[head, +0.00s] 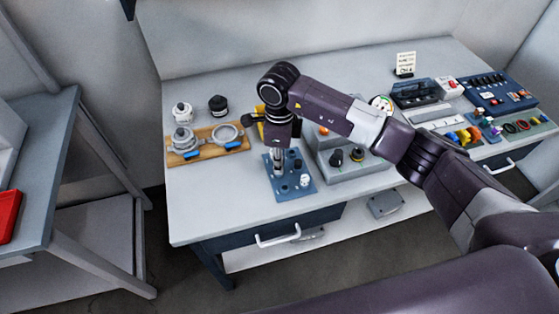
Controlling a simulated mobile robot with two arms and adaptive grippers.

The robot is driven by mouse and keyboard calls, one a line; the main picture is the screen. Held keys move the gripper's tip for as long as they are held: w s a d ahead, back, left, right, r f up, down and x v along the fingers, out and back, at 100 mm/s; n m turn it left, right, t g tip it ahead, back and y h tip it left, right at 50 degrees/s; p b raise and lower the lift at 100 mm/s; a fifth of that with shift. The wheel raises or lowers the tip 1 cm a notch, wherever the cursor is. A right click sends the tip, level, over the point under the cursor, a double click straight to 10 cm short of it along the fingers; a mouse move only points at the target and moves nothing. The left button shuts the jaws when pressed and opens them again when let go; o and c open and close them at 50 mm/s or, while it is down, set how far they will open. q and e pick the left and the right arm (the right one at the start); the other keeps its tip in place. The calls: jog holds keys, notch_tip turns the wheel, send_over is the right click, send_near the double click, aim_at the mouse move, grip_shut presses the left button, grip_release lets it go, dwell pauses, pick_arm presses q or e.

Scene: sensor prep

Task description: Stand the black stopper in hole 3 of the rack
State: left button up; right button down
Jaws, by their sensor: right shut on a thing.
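The blue rack (306,193) lies flat near the front edge of the table, left of the grey control box. A white piece (304,180) and several small dark spots, holes or stoppers, show on it. My right gripper (278,171) points down over the rack's left part. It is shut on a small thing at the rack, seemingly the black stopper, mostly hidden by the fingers. I cannot tell whether that thing is inside a hole or just above one. The hole numbers are too small to read. My left gripper is not in view.
A wooden board (210,155) with metal rings lies to the left, with a white jar (182,112) and a black jar (218,104) behind it. A grey box with knobs (345,172) stands close right of the rack. Panels and coloured parts fill the right side.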

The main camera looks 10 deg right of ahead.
jog(key=shift+f+b, duration=0.4)
jog(key=shift+f, duration=0.05)
dwell(0.3)
jog(key=c, duration=1.8)
grip_release()
jog(key=shift+o, duration=0.2)
jog(key=shift+r, duration=0.15)
jog(key=shift+r+p, duration=1.8)
jog(key=shift+r, duration=1.6)
